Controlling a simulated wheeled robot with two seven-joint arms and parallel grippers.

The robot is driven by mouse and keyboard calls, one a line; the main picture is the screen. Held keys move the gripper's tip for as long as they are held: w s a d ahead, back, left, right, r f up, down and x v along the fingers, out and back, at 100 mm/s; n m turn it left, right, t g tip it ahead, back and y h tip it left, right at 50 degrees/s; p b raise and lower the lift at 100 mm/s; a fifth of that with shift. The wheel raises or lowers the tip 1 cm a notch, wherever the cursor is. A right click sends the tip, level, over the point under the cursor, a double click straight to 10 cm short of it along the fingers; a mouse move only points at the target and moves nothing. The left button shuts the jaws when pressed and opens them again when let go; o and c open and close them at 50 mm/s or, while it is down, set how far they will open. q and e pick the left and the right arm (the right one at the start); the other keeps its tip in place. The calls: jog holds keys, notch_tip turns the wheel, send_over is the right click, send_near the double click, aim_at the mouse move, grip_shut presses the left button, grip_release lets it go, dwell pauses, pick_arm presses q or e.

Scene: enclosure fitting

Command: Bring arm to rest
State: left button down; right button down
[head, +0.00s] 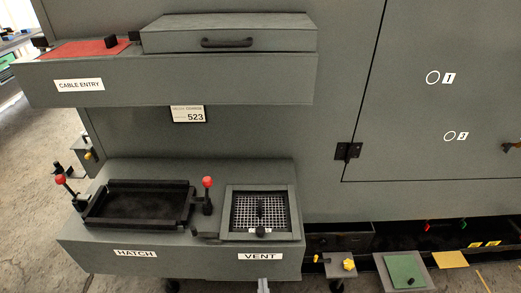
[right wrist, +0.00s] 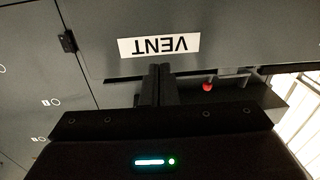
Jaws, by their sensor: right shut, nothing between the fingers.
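My right gripper (head: 263,286) shows only as a small grey tip at the bottom edge of the head view, just below the VENT label (head: 260,257). In the right wrist view its two dark fingers (right wrist: 155,86) are together and empty, in front of the grey face below the upside-down VENT label (right wrist: 158,46). I cannot tell whether they touch that face. My left gripper is not in view.
The lower shelf carries a hatch frame (head: 137,204) with red-knobbed levers (head: 207,183) and a mesh vent (head: 260,211). Above it juts the cable entry shelf (head: 170,82). A green plate (head: 404,270) and a small stand (head: 340,266) sit low at right. Floor is open at left.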

jog(key=s+d+f+n+g, duration=0.1)
jog(key=s+d+f+g, duration=0.15)
jog(key=f, duration=0.55)
jog(key=s+d+f+g, duration=0.2)
jog(key=d+f+g, duration=0.15)
jog(key=f, duration=0.45)
jog(key=s+d+f+n+g, duration=0.1)
jog(key=s+d+f+g, duration=0.15)
jog(key=f, duration=0.65)
jog(key=s+d+f+g, duration=0.3)
jog(key=s+d+f, duration=0.1)
jog(key=s, duration=0.3)
jog(key=s+d+f+g+h, duration=0.1)
jog(key=s+d+f+g, duration=0.1)
jog(key=s+d+f, duration=0.3)
jog(key=s+d+f+m+g, duration=0.1)
jog(key=s+d+f+g, duration=0.2)
jog(key=s, duration=0.7)
notch_tip(320, 180, down, 3)
jog(key=shift+d+f+g+h, duration=0.1)
jog(key=shift+d+g+h, duration=0.25)
jog(key=shift+d, duration=0.6)
